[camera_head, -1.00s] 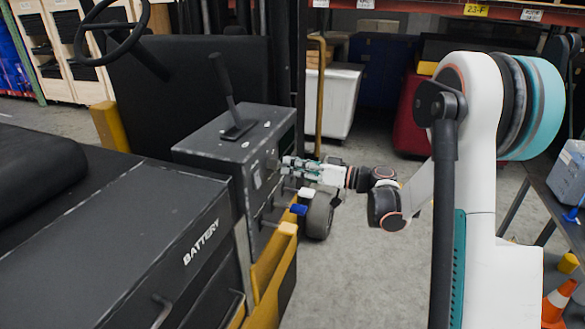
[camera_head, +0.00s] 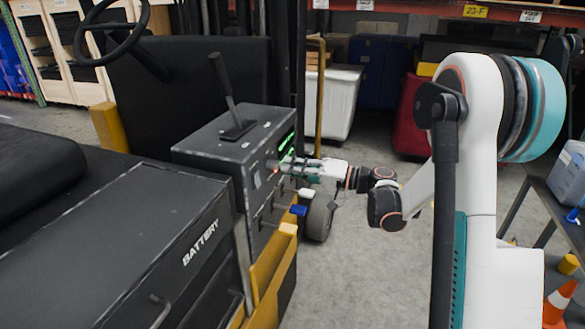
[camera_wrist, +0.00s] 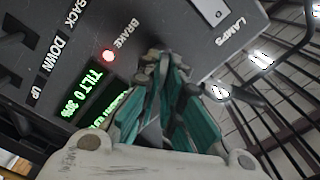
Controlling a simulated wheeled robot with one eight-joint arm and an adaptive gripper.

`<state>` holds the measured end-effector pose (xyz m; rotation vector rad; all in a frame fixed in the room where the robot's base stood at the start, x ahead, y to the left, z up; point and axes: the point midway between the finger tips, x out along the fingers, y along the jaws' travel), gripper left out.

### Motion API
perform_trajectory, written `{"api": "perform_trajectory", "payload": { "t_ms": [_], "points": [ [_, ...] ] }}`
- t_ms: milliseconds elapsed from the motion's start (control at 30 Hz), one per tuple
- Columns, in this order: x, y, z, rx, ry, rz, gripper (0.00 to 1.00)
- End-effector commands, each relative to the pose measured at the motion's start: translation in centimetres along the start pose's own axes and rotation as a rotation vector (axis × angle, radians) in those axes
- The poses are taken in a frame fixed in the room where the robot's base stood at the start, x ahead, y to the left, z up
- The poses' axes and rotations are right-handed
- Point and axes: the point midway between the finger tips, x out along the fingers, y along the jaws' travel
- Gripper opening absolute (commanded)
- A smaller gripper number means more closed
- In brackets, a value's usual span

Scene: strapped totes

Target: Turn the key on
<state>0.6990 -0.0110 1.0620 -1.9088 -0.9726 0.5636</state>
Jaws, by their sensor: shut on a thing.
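My gripper (camera_head: 284,166) is at the side panel of the dark control box (camera_head: 215,147) on the vehicle. In the wrist view the teal fingers of my gripper (camera_wrist: 163,66) are shut at the panel, between the BRAKE and LAMPS labels. The key itself is hidden between the fingertips, so its angle does not show. A display (camera_wrist: 93,92) beside the fingers glows green and reads "TILT 0 30%". A small red light (camera_wrist: 109,55) is lit near the BRAKE label.
A black lever (camera_head: 228,95) stands on top of the control box. The black battery cover (camera_head: 130,245) and a yellow frame (camera_head: 268,270) lie in front. Several small levers stick out below my gripper.

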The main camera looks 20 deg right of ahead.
Motion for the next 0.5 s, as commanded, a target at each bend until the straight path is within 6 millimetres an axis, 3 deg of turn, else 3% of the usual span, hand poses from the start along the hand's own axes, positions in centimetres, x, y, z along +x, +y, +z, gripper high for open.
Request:
{"api": "perform_trajectory", "payload": {
  "t_ms": [467, 500],
  "points": [
    [-0.05, 0.08, 0.02, 0.013, 0.000, 0.002, 0.00],
    [-0.05, 0.08, 0.02, 0.013, 0.000, 0.002, 0.16]
  ]
}}
